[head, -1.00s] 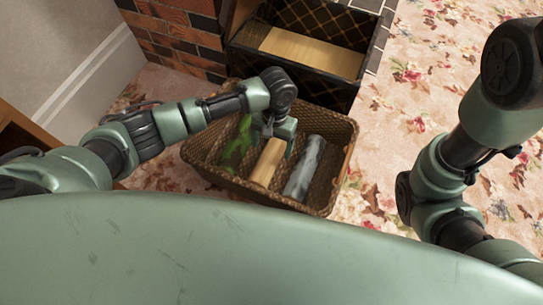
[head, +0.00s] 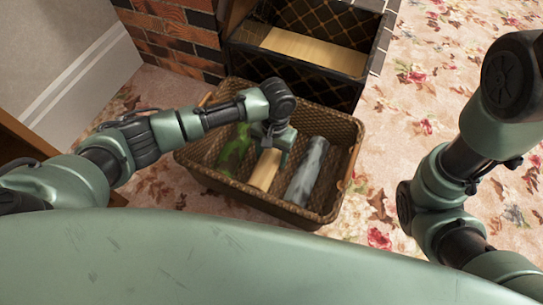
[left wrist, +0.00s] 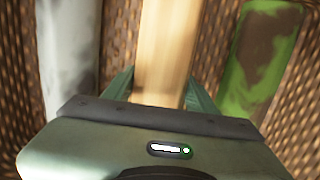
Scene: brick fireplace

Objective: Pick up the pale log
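The pale log (head: 264,171) lies in a wicker basket (head: 240,189), between a green mottled log (head: 233,148) and a grey-white log (head: 306,171). My left gripper (head: 272,146) is down in the basket at the far part of the pale log. In the left wrist view, its fingers (left wrist: 162,85) stand on either side of the pale log (left wrist: 168,40), close to its sides. I cannot tell whether they press on it. The fingertips are partly hidden. My right gripper is out of view.
A dark box with a lattice pattern (head: 285,78) stands behind the basket, with a pale board (head: 315,50) in it. A brick wall (head: 175,38) is at the back left. Floral carpet (head: 420,120) is free to the right.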

